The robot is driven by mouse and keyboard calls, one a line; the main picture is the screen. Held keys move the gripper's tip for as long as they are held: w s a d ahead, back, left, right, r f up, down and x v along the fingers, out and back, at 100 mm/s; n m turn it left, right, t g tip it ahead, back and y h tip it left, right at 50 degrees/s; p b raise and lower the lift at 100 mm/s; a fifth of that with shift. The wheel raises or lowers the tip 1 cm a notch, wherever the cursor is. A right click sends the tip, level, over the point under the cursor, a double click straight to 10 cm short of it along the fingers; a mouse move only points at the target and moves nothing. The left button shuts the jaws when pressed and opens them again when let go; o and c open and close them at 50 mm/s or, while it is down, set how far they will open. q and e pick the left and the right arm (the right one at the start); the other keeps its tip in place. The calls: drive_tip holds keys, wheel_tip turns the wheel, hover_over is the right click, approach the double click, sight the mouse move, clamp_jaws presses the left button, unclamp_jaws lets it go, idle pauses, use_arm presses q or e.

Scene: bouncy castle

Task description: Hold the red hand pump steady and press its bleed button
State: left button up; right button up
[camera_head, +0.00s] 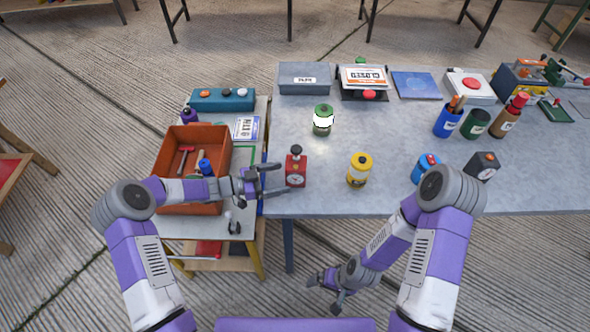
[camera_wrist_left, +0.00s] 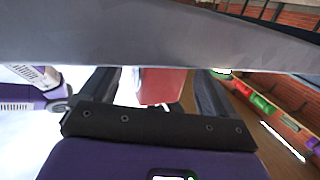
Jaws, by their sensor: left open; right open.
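The red hand pump (camera_head: 296,170) stands upright near the front left edge of the grey table. It has a round gauge on its front and a dark knob on top; I cannot make out which part is the bleed button. My left gripper (camera_head: 279,180) is open, just left of the pump, its fingers pointing toward it. In the left wrist view the pump's red body (camera_wrist_left: 162,85) shows between the open fingers, partly hidden by a grey surface across the top. My right gripper (camera_head: 324,290) is open and empty, low in front of the table.
A yellow bottle (camera_head: 359,171) stands right of the pump, and a green-and-white jar (camera_head: 323,120) behind it. An orange bin (camera_head: 168,148) with tools sits on the side table at left, under my left arm. The table's front edge (camera_head: 390,212) lies between my right gripper and the pump.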

sight(292, 175)
use_arm(q)
drive_tip(key=shift+b+x, duration=0.9)
drive_tip(key=shift+x, duration=1.75)
use_arm(e)
drive_tip(key=shift+f, duration=0.9)
use_arm(q)
drive_tip(key=shift+c, duration=0.3)
drive_tip(key=c, duration=0.5)
use_arm(e)
drive_tip(key=shift+c, duration=0.5)
clamp_jaws()
